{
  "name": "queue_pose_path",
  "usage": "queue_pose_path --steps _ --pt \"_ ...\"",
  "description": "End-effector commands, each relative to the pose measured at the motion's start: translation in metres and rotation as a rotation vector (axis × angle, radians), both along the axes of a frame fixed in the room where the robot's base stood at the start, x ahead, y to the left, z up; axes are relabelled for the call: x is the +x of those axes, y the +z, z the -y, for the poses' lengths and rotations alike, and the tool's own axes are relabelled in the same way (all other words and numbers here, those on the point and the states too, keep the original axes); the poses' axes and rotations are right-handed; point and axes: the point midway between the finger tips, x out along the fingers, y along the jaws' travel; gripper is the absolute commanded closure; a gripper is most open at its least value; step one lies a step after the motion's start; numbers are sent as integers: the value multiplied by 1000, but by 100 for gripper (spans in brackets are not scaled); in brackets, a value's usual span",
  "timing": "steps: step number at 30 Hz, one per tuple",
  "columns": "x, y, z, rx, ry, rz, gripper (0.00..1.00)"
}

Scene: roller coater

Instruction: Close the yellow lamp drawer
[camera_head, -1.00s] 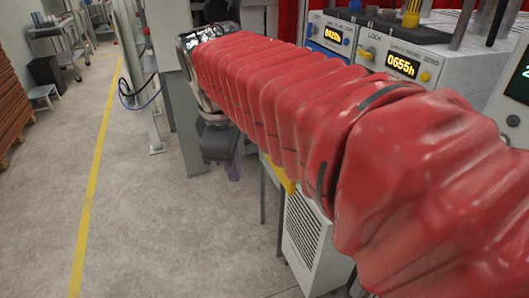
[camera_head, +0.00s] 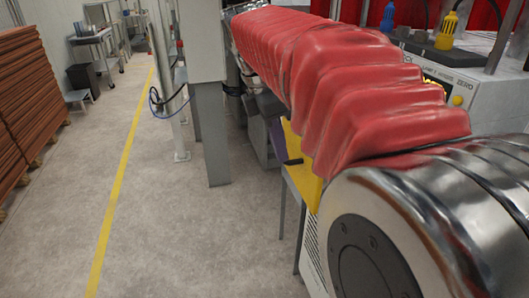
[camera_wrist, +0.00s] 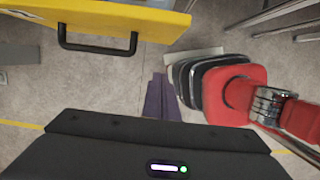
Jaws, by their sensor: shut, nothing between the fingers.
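The yellow lamp drawer (camera_head: 308,180) shows below my red-sleeved arm in the head view, with its black handle (camera_head: 292,162). The arm hides most of it, so how far it stands open cannot be told. In the wrist view the yellow drawer front (camera_wrist: 110,16) fills the top left, with its black handle (camera_wrist: 98,48) toward the picture's middle. My gripper's purple fingers (camera_wrist: 160,97) are shut and empty, to the lower right of the handle and apart from it in the picture. In the head view my gripper (camera_head: 277,138) is partly hidden, just left of the yellow front.
A grey post (camera_head: 210,130) stands left of the gripper. Open floor with a yellow line (camera_head: 120,190) lies to the left.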

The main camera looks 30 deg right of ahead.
Motion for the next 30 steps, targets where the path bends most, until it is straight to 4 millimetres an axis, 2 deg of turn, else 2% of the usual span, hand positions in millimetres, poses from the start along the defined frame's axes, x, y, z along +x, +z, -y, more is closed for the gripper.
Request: queue_pose_path --steps 8,21,30 --pt "-3 -29 7 0 -2 -1 100" --pt "-8 -95 23 0 -2 -1 100" --pt "-16 -94 55 -1 -5 2 100"
